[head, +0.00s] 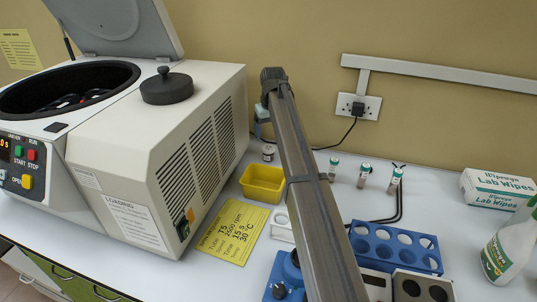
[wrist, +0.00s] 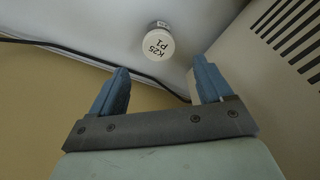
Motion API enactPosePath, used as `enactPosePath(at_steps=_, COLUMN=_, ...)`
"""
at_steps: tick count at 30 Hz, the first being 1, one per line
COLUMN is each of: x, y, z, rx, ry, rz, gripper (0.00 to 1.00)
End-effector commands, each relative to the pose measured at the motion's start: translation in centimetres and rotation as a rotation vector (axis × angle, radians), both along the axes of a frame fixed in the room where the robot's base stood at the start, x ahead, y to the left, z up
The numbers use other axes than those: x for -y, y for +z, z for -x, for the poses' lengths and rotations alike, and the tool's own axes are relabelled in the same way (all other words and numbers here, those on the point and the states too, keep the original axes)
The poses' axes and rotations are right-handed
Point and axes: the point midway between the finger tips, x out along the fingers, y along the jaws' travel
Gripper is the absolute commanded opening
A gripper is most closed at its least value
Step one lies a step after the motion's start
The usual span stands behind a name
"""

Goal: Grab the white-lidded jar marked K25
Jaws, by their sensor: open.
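The white-lidded jar (wrist: 158,42) stands upright on the bench in the wrist view, its lid reading "K25 P1". In the head view a small jar (head: 268,153) stands near the wall, behind the yellow bin; its marking is too small to read there. My gripper (wrist: 160,65) is open and empty, with its two blue fingers spread on either side of the jar's line in the picture. The jar appears beyond the fingertips, not between them. In the head view my gripper (head: 262,128) is above the jar and partly hidden by my arm.
The centrifuge (head: 205,130) stands close by on the left. A yellow bin (head: 263,183) is in front of the jar. A black cable (wrist: 60,47) runs along the wall behind.

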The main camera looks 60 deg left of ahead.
Motion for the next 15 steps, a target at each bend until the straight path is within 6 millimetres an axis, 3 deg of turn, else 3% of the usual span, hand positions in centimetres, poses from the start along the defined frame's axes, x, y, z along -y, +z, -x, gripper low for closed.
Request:
enactPosePath(at_steps=6, x=-0.5, y=-3.5, z=-0.1, rx=0.0, ry=0.001, rz=0.001, gripper=0.79)
enactPosePath(at_steps=15, x=-0.5, y=-5.2, z=-0.1, rx=0.0, ry=0.001, rz=0.0, gripper=0.79)
